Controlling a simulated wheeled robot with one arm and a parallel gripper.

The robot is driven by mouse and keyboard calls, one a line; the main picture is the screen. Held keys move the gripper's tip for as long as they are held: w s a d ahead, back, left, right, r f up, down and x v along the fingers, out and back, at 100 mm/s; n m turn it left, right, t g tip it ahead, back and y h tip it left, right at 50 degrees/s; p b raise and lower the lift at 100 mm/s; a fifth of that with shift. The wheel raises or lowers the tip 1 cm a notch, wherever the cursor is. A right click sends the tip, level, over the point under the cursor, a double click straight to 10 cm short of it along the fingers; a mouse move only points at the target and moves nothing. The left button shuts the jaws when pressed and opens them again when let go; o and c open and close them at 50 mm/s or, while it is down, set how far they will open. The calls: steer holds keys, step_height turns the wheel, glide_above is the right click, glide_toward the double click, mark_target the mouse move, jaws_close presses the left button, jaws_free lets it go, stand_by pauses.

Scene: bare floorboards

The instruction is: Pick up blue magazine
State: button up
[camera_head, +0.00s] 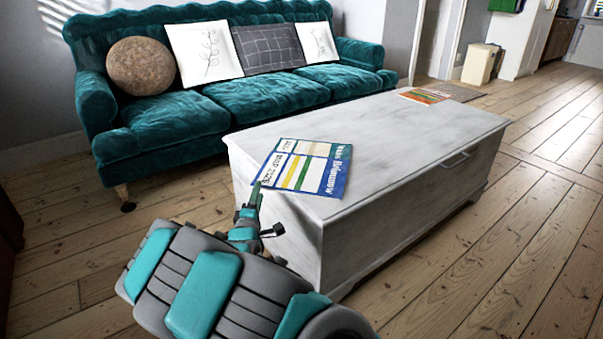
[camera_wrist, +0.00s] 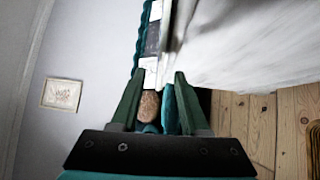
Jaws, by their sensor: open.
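The blue magazine (camera_head: 336,172) lies flat at the near left end of the grey-white chest (camera_head: 400,148). It has a blue title band and a cover with white, yellow and green stripes, and its left part reaches the chest's edge. My gripper (camera_head: 257,188) is just left of the chest's near end, its tip by the magazine's lower left corner in the picture. I cannot tell whether they touch. In the wrist view my gripper (camera_wrist: 160,76) has its fingers apart, with no object clearly held. I cannot make out the magazine's cover there.
An orange and green magazine (camera_head: 424,96) lies at the chest's far end. A teal sofa (camera_head: 262,100) with several cushions stands behind the chest. A framed picture (camera_wrist: 62,94) hangs on the wall in the wrist view. Bare floorboards (camera_head: 500,270) are clear to the right.

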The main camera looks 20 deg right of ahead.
mark_target(261, 178)
steer(key=shift+a+x, duration=0.2)
steer(key=shift+x, duration=3.4)
steer(key=shift+w+f, duration=0.1)
steer(key=shift+c, duration=0.2)
jaws_close()
